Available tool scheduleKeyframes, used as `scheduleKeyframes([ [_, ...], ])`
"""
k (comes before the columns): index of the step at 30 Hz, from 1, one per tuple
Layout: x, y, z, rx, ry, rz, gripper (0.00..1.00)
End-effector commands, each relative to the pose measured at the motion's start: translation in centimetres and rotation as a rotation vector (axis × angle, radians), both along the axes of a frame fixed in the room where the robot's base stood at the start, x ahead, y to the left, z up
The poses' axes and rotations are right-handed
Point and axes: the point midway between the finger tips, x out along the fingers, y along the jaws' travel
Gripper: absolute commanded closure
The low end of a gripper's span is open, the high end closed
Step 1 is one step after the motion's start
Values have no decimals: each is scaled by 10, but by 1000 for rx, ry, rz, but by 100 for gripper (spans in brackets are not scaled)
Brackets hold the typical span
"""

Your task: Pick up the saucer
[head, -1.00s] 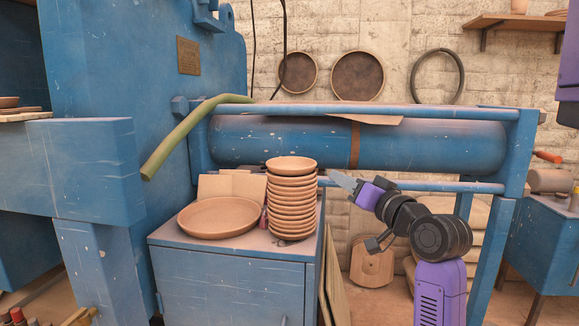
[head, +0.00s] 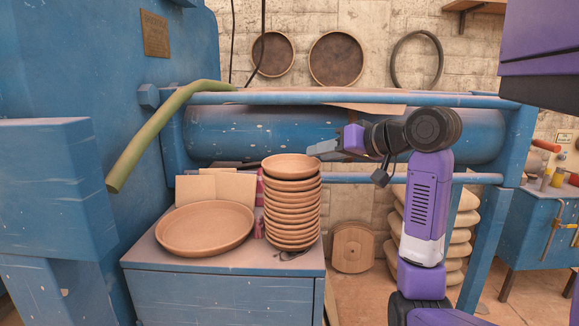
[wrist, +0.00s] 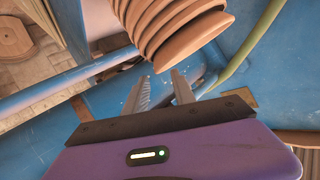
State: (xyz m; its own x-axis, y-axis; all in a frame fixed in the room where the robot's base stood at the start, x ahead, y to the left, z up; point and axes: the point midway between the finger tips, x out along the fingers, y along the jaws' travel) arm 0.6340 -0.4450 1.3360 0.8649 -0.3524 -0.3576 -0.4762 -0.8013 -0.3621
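A tall stack of reddish-brown clay saucers stands on the blue cabinet (head: 225,295). The top saucer (head: 291,167) is a shallow, empty bowl shape. The stack (wrist: 180,30) also shows tilted at the top of the wrist view. My gripper (head: 318,149) is just to the right of the top saucer and about level with or slightly above its rim. In the wrist view my gripper (wrist: 160,88) has its two fingers apart with nothing between them. The saucers appear just beyond the fingertips, and I see no contact.
A wide clay dish (head: 205,228) sits left of the stack, with pale boards (head: 218,187) behind it. A blue rail (head: 400,178) and a large blue cylinder (head: 260,133) run behind.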

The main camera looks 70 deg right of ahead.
Motion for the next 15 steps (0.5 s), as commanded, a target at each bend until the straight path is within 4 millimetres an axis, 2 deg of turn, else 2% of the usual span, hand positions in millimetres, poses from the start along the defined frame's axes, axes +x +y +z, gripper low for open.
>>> scheduleKeyframes([
  [6, 27, -10, -11, 2, 0, 0, 69],
  [15, 34, -13, -15, -1, -2, -1, 69],
])
